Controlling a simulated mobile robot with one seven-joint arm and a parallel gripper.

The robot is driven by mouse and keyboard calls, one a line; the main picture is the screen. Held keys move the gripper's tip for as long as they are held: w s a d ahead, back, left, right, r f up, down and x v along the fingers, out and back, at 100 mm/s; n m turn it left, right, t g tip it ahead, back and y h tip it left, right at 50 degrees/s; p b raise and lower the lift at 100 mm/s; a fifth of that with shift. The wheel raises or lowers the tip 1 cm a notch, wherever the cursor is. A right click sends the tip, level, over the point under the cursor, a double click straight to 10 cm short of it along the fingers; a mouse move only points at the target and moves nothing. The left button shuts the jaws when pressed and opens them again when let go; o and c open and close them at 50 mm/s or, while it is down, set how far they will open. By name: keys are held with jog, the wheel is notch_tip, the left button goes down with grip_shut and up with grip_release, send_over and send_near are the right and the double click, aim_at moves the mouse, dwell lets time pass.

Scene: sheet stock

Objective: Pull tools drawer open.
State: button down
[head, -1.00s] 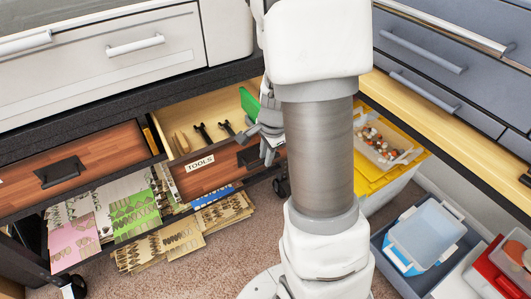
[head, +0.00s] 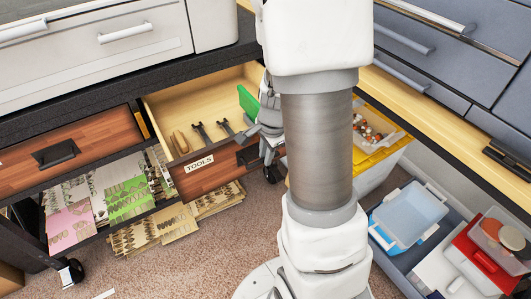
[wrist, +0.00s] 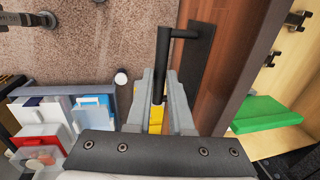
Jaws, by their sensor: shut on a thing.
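The tools drawer (head: 207,177) stands open under the white cabinet, with a wooden front and a label reading TOOLS (head: 199,163). Inside it lie a wooden-handled tool (head: 180,142), dark wrenches (head: 204,138) and a green item (head: 248,103), which also shows in the wrist view (wrist: 264,113). My gripper (wrist: 165,98) is shut on the drawer's black bar handle (wrist: 163,62), with one finger on each side of it. In the head view my gripper (head: 262,138) is at the right part of the drawer front, partly hidden by my arm.
A closed wooden drawer (head: 68,152) is to the left. Patterned sheets (head: 125,200) fill a shelf below. A yellow-rimmed bin (head: 372,155), a blue container (head: 408,218) and a red box (head: 482,255) stand at the right. Carpet (head: 180,262) is clear in front.

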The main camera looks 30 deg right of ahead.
jog(key=shift+s, duration=0.1)
dwell(0.3)
jog(key=c, duration=0.8)
grip_release()
jog(key=s+r+p, duration=0.3)
jog(key=r+p, duration=0.5)
jog(key=r, duration=0.9)
jog(key=shift+s, duration=0.2)
jog(key=s+a+r+n+t+p, duration=0.1)
jog(key=s+a+r+n+p, duration=0.2)
jog(key=r+n, duration=0.3)
jog(key=s+a+r+n+t+p, duration=0.1)
jog(key=s+a+r+n+p, duration=0.3)
jog(key=r, duration=0.6)
jog(key=s+a+r+n+t+p, duration=0.1)
jog(key=s+a+r+n+p, duration=0.2)
jog(key=a+r+n, duration=0.3)
notch_tip(320, 180, up, 3)
jog(key=shift+s+f+n+p, duration=0.1)
jog(key=shift+s+n+p, duration=0.1)
jog(key=shift+n+p, duration=0.6)
